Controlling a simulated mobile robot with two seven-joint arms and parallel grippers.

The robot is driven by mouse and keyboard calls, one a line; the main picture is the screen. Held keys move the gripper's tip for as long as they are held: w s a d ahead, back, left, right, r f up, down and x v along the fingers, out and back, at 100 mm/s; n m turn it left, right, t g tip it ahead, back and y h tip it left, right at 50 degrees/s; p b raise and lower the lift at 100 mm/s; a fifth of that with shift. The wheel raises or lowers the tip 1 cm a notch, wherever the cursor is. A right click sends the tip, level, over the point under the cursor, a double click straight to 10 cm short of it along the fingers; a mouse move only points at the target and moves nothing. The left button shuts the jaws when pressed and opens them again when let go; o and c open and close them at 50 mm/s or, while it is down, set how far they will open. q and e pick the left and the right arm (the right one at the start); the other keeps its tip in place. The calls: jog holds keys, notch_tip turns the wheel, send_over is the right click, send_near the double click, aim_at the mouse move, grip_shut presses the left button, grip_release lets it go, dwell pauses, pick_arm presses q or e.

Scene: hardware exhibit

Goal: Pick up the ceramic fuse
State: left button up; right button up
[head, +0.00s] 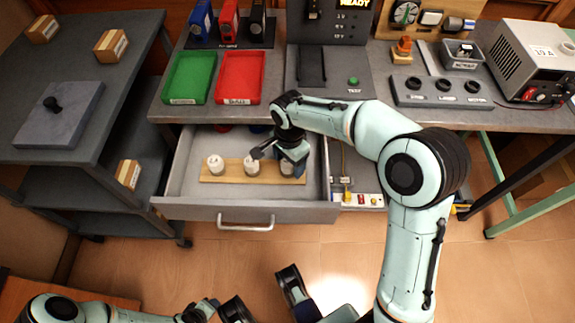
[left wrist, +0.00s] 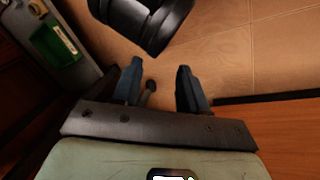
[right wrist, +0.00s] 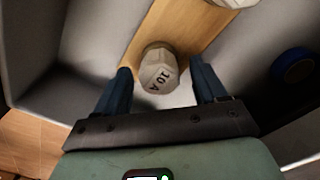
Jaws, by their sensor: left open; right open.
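A white ceramic fuse marked 10 A (right wrist: 158,72) stands on a wooden strip in the open drawer. In the right wrist view it lies between my right gripper's (right wrist: 161,80) two open fingers, with a gap on each side. In the head view my right gripper (head: 278,155) is low over the right end of the strip and partly hides the fuse there (head: 287,169). Two more white fuses stand on the strip, at the left (head: 215,165) and in the middle (head: 251,166). My left gripper (left wrist: 158,88) is open and empty above the floor.
The drawer (head: 180,208) has raised walls around the wooden strip (head: 232,178). A blue round object (right wrist: 292,66) lies in the drawer. Green (head: 188,78) and red (head: 239,78) trays sit on the bench above. A grey cart (head: 100,130) stands at the left.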

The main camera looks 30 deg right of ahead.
jog(key=c, duration=1.1)
jog(key=shift+o, duration=0.2)
pick_arm(q)
jog(key=shift+s, duration=0.1)
pick_arm(e)
jog(key=shift+r, duration=0.1)
pick_arm(q)
jog(key=s+d+r+g+h+p, duration=0.1)
jog(key=s+d+r+g+p, duration=0.1)
jog(key=s+r+p, duration=0.3)
jog(key=s+d+r, duration=0.1)
jog(key=s, duration=0.2)
jog(key=shift+d+r+m+g+p, duration=0.3)
jog(key=shift+d+r+g+p, duration=0.05)
jog(key=shift+d+g, duration=0.05)
pick_arm(e)
notch_tip(320, 180, up, 20)
